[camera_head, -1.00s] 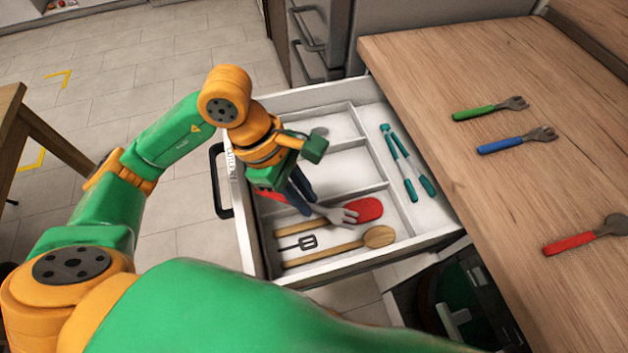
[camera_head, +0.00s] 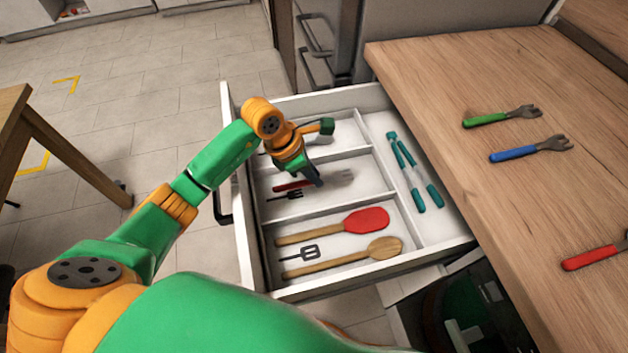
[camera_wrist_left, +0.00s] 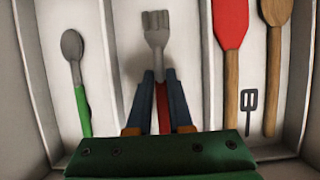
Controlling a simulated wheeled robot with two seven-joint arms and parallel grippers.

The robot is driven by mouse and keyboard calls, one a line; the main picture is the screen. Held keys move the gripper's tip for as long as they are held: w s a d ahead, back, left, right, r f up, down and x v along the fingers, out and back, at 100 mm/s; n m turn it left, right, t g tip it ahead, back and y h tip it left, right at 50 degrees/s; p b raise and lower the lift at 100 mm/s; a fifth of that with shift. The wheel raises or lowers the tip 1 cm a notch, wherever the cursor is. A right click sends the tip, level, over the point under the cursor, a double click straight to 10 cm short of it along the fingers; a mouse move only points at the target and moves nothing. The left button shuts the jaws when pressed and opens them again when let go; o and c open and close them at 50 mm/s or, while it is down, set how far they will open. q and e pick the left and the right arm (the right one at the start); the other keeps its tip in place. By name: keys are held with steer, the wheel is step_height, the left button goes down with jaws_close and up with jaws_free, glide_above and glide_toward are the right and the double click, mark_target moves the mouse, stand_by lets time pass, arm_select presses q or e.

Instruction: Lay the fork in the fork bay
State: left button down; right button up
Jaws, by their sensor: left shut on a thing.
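The fork has a red handle (camera_head: 290,186) and a grey pronged head (camera_head: 338,177). It lies along the middle bay of the open drawer, the bay with a black fork mark (camera_head: 286,195). In the left wrist view its head (camera_wrist_left: 157,35) points away from me, inside the same bay. My left gripper (camera_head: 316,182) is shut on the red handle, low in that bay. The blue-grey fingers also show in the left wrist view (camera_wrist_left: 162,90), one on each side of the handle. I cannot tell whether the fork touches the bay floor. My right gripper is not in view.
The front bay holds a red spatula (camera_head: 366,220) and a wooden spoon (camera_head: 384,247). A green-handled spoon (camera_wrist_left: 72,50) lies in the back bay. Teal tongs (camera_head: 414,175) lie in the right bay. Green (camera_head: 500,116) and blue (camera_head: 530,149) forks lie on the counter.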

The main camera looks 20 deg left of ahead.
arm_select(q)
step_height(320, 180, down, 3)
steer(key=shift+r+p, duration=0.1)
steer(key=shift+p, duration=0.2)
steer(key=shift+f, duration=0.35)
steer(key=c, duration=0.8)
jaws_free()
steer(key=shift+r, duration=0.15)
steer(key=v, duration=1.2)
steer(key=shift+r, duration=0.1)
